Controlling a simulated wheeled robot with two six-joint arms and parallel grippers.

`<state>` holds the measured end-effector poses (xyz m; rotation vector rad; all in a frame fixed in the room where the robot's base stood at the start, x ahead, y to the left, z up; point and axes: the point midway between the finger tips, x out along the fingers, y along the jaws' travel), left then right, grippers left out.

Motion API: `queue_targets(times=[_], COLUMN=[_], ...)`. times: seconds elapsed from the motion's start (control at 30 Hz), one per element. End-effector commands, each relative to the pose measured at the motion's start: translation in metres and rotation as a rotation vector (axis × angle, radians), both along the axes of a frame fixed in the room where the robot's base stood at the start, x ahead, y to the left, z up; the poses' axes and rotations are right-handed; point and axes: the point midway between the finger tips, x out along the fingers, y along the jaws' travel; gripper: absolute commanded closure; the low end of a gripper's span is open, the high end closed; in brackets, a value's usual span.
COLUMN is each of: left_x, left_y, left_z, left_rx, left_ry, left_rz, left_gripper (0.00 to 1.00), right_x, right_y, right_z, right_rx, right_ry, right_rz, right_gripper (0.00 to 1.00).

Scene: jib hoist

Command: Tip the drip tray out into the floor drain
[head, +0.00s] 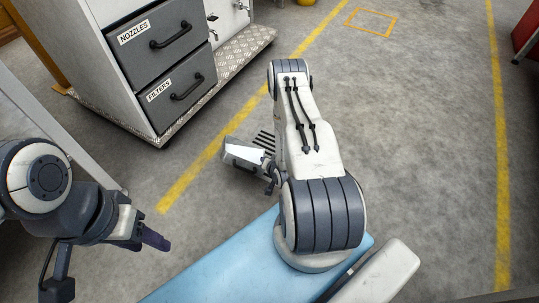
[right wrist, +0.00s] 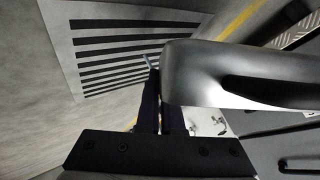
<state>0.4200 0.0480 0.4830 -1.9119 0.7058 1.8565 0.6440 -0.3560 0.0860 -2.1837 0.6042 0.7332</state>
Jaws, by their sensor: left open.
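The drip tray (right wrist: 240,75) is a smooth grey metal tray with rounded edges, close up in the right wrist view. My right gripper (right wrist: 163,105) has its dark fingers close together at the tray's end, shut on it. The tray looks tilted; its inside and any liquid are hidden. The floor drain (right wrist: 125,52) is a pale plate with dark slots, to the left of the tray. It also shows in the head view (head: 265,140), partly hidden by my right arm. My left gripper (head: 150,238) is open and empty at the left, away from the tray.
A grey cabinet with drawers labelled NOZZLES (head: 158,40) and FILTERS (head: 182,88) stands on a checker-plate base (head: 238,50) at upper left. A yellow line (head: 200,170) runs along the floor beside it.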

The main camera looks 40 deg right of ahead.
Motion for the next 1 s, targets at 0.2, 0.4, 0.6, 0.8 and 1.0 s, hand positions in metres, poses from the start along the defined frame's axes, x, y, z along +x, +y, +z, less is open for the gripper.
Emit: queue_targets(times=[0.2, 0.4, 0.6, 0.8, 1.0], left_x=[0.000, 0.000, 0.000, 0.000, 0.000], left_y=[0.000, 0.000, 0.000, 0.000, 0.000], left_z=[-0.008, -0.013, -0.015, -0.017, -0.020], left_rx=[0.000, 0.000, 0.000, 0.000, 0.000], left_ry=[0.000, 0.000, 0.000, 0.000, 0.000], left_rz=[0.000, 0.000, 0.000, 0.000, 0.000], left_gripper=[0.50, 0.50, 0.50, 0.50, 0.50], right_x=[0.001, 0.001, 0.001, 0.001, 0.001], right_y=[-0.005, -0.007, -0.009, -0.011, -0.012], right_z=[-0.004, -0.007, -0.006, -0.004, -0.003], right_rx=[0.052, 0.103, 0.151, 0.201, 0.252], right_ry=[-0.003, 0.000, 0.001, 0.002, 0.004], right_rz=[-0.001, -0.002, -0.001, -0.002, -0.001], right_gripper=[1.00, 1.00, 1.00, 1.00, 1.00])
